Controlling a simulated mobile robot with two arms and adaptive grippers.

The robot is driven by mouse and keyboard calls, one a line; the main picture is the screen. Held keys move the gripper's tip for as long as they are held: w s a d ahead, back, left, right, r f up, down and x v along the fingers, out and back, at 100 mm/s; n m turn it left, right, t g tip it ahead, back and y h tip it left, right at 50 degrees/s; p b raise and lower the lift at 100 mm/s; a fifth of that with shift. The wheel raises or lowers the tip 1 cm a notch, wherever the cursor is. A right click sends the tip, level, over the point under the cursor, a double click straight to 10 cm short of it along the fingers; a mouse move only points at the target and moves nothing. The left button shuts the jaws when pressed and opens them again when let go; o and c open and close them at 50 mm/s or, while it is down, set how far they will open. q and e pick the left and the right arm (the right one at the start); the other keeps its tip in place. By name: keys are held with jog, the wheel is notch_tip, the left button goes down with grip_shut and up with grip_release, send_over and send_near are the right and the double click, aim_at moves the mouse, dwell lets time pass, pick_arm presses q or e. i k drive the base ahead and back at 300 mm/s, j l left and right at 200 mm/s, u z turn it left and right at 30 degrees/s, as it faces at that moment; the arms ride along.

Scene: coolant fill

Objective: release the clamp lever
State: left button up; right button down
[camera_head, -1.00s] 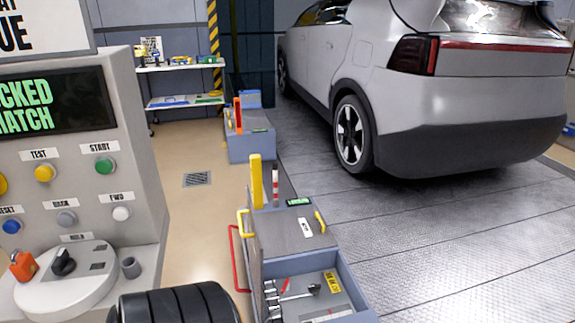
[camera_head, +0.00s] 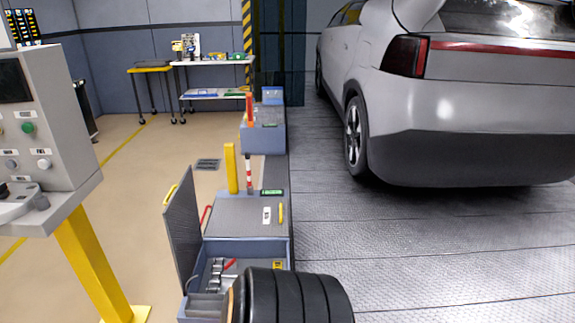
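No gripper of mine can be made out in the head view. I cannot tell for sure which part is the clamp lever. A red-and-white striped upright lever (camera_head: 248,173) stands on the near grey floor unit, close beside a yellow post (camera_head: 231,168). An orange-red upright piece (camera_head: 249,109) stands on the far grey unit. The near unit (camera_head: 235,215) has an open front compartment (camera_head: 240,268) with a red-handled tool and metal parts inside. Its dark lid (camera_head: 183,240) stands raised on the left. A black ribbed form at the bottom hides part of the compartment.
A control console (camera_head: 45,125) on a yellow leg (camera_head: 92,262) stands at the left. A silver car (camera_head: 470,110) stands on the metal plate floor at the right. A white shelf (camera_head: 212,62) and a yellow-topped cart (camera_head: 150,69) are behind. Beige floor between console and units is clear.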

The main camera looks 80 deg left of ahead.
aim_at(232, 264)
jog(key=i+u, duration=0.85)
jog(key=i+l+u, duration=0.4)
jog(key=i+u, duration=0.2)
jog(key=u, duration=0.3)
jog(key=i+u, duration=0.2)
jog(key=u, duration=0.3)
jog(key=i+u, duration=0.2)
jog(key=u, duration=0.25)
jog(key=i+l+u, duration=0.15)
jog(key=u, duration=0.35)
jog(key=i+l+u, duration=0.15)
jog(key=u, duration=0.35)
jog(key=i+l+u, duration=0.2)
jog(key=u, duration=0.25)
jog(key=i+l+u, duration=0.25)
jog(key=u, duration=0.25)
jog(key=i+l+u, duration=0.15)
jog(key=l+u, duration=0.3)
jog(key=i+l+u, duration=0.1)
jog(key=l+u, duration=0.2)
jog(key=u, duration=0.2)
jog(key=l+u, duration=0.45)
